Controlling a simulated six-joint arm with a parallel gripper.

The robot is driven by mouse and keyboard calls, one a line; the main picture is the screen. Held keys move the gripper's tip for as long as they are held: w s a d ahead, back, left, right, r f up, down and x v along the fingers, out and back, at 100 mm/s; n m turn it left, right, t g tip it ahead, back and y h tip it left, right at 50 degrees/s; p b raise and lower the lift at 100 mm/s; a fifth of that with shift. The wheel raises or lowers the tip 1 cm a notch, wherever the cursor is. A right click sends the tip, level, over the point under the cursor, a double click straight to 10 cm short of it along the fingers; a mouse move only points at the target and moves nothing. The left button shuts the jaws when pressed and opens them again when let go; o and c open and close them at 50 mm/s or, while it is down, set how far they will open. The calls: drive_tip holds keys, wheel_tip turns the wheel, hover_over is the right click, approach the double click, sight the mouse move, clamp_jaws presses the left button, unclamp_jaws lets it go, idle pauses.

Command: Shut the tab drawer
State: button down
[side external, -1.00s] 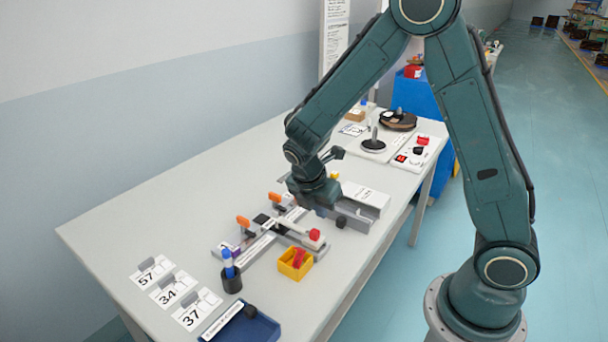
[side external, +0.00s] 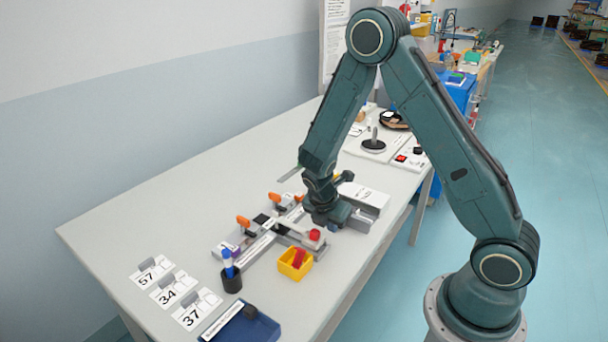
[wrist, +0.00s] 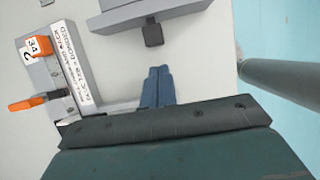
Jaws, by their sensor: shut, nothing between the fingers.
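The tab drawer is in a grey unit (side external: 368,199) with a white labelled top on the table. Its grey front (wrist: 160,14) with a dark square knob (wrist: 153,34) shows at the top of the wrist view. I cannot tell exactly how far out the drawer stands. My gripper (wrist: 158,74) is shut and empty, its blue-grey fingertips pointing toward the knob with a gap of bare table visible between them. In the side view my gripper is low by the near-left end of the unit, and its fingertips are hidden.
A splicing fixture with orange-handled clamps (wrist: 38,46) lies close to the left of my gripper. A yellow bin (side external: 295,264) and a pen cup (side external: 232,280) stand nearer the front. A spindle plate (side external: 374,146) lies behind the unit. The table's right edge is close.

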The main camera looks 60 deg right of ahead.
drive_tip(key=shift+d, duration=0.9)
drive_tip(key=shift+d, duration=0.15)
drive_tip(key=shift+d, duration=3.5)
drive_tip(key=shift+a, duration=0.8)
drive_tip(key=a, duration=0.3)
drive_tip(key=shift+w+a+r, duration=0.1)
drive_tip(key=shift+r, duration=0.05)
drive_tip(key=v, duration=0.9)
drive_tip(key=shift+r, duration=0.35)
